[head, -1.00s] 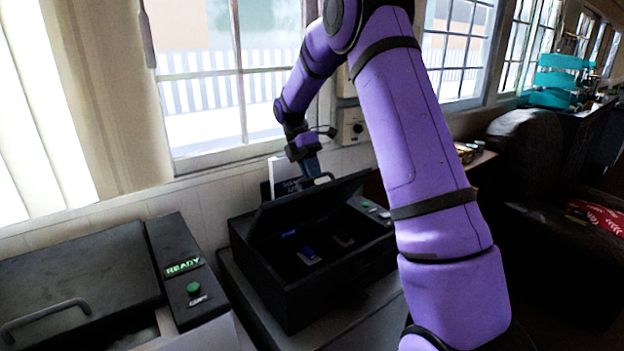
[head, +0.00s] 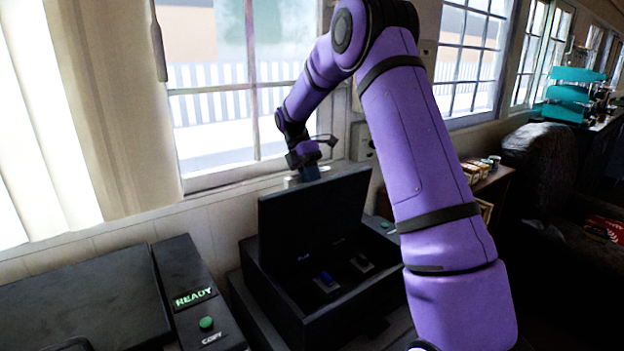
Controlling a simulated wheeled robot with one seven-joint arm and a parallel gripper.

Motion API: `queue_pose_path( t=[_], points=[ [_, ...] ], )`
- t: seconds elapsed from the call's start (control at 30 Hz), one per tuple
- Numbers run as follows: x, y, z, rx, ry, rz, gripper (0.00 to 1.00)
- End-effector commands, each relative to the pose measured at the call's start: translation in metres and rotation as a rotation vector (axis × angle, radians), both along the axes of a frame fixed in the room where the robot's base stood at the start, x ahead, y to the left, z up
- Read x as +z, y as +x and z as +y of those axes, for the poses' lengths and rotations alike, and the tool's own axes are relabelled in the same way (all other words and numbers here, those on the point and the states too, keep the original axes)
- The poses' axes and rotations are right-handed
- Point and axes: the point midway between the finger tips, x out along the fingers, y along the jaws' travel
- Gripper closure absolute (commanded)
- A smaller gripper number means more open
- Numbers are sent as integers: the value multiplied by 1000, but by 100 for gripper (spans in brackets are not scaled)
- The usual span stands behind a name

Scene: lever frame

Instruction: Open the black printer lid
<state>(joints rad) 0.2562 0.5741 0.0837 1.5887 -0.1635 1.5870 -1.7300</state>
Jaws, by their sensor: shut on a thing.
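The black printer (head: 296,320) stands in the middle of the head view. Its lid (head: 312,215) is raised and stands close to upright, hinged on the far side, so the dark inside with small blue and grey parts is visible. My gripper (head: 311,173) is at the lid's top edge, shut on the lid. The lid's outer face, any handle there and the exact contact of the fingers are hidden from this side.
A second black machine (head: 85,300) with a green READY display (head: 194,297) and a green button stands at the left. The window wall is close behind the printer. A dark armchair (head: 540,165) and a low shelf (head: 488,185) are at the right.

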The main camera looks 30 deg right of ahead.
Motion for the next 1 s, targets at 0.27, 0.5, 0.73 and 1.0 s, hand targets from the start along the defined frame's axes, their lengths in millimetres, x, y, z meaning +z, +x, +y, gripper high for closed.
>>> queue_pose_path(
  t=[0.27, 0.5, 0.73, 1.0],
  points=[
    [-6, -1, 0, -2, 2, 8, 78],
    [-3, -1, 0, -1, 1, 5, 62],
    [-1, -1, 0, -1, 1, 3, 62],
    [16, 13, 0, 1, 1, -1, 62]
  ],
)
